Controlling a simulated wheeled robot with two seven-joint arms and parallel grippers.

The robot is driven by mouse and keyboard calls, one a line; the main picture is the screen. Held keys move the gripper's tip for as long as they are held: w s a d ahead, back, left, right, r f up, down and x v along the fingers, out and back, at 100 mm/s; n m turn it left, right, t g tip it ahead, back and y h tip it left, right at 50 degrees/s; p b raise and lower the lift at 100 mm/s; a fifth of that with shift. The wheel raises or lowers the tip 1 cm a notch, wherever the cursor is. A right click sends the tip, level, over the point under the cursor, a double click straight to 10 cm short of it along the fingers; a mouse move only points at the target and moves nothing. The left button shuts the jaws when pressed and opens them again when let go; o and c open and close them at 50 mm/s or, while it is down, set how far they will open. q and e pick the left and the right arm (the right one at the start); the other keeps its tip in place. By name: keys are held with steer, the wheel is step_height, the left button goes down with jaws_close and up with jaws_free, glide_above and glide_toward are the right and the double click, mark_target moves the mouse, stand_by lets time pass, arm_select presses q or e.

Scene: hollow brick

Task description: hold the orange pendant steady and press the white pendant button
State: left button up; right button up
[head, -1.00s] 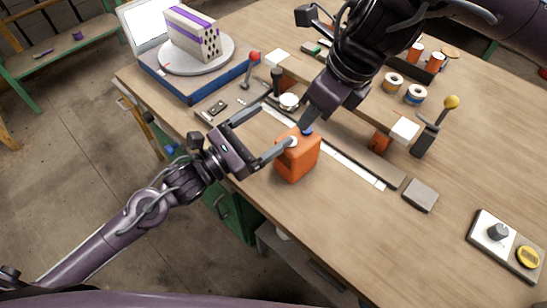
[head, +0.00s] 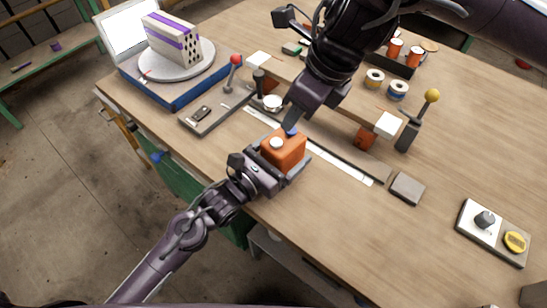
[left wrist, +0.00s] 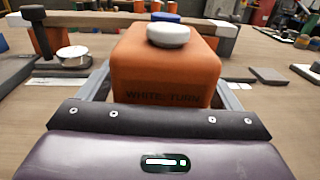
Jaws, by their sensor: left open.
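The orange pendant (head: 289,155) stands upright on the workbench near its front edge. Its white button (head: 277,143) is on top, nearer me; a blue button (head: 291,131) sits behind it. In the left wrist view the pendant (left wrist: 165,70) is straight ahead, with dark lettering below the white button (left wrist: 168,36). My left gripper (head: 287,147) is open, its fingers on either side of the pendant; contact cannot be told. My right gripper (head: 291,122) points down from above, its tip at or just above the blue button. Its finger gap is not visible.
A dark bar with a white strip (head: 340,163) lies behind the pendant. A grey block (head: 407,188) and a knob panel (head: 493,232) lie to the right. A turntable (head: 172,62) with a hollow brick stands at back left.

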arm_select(q)
steer(key=shift+w+d, duration=0.15)
steer(key=shift+w, duration=0.05)
steer(key=c, duration=1.2)
steer(key=shift+c, duration=0.5)
arm_select(e)
jaws_close()
stand_by(0.5)
